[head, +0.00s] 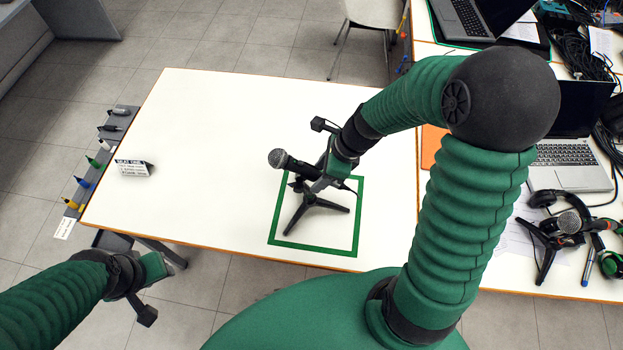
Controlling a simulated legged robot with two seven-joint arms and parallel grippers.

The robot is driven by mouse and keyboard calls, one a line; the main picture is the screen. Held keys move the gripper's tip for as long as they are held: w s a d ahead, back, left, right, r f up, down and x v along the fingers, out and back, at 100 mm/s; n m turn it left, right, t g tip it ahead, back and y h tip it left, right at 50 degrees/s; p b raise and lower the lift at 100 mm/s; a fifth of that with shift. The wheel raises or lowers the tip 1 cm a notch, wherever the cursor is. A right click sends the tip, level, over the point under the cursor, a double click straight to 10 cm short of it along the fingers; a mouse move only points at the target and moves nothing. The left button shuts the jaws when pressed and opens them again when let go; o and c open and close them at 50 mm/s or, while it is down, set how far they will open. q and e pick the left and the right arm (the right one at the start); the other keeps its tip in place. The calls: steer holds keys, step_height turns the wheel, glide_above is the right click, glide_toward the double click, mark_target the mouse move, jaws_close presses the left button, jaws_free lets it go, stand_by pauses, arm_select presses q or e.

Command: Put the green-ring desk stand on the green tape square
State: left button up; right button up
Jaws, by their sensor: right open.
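A black tripod desk stand (312,203) with a microphone (283,160) stands upright inside the green tape square (357,215) on the white table. A second desk stand (546,250) with a microphone (570,222) is at the table's right side. My left gripper (172,268) is off the table's front left edge, its jaws unclear.
A small sign (132,168) stands at the table's left. Several markers lie on a grey ledge (100,150) along the left edge. Headphones (545,198), a laptop (575,165) and cables crowd the right side.

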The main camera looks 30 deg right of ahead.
steer(key=v, duration=0.5)
steer(key=shift+a+r+p, duration=0.1)
steer(key=shift+p, duration=0.2)
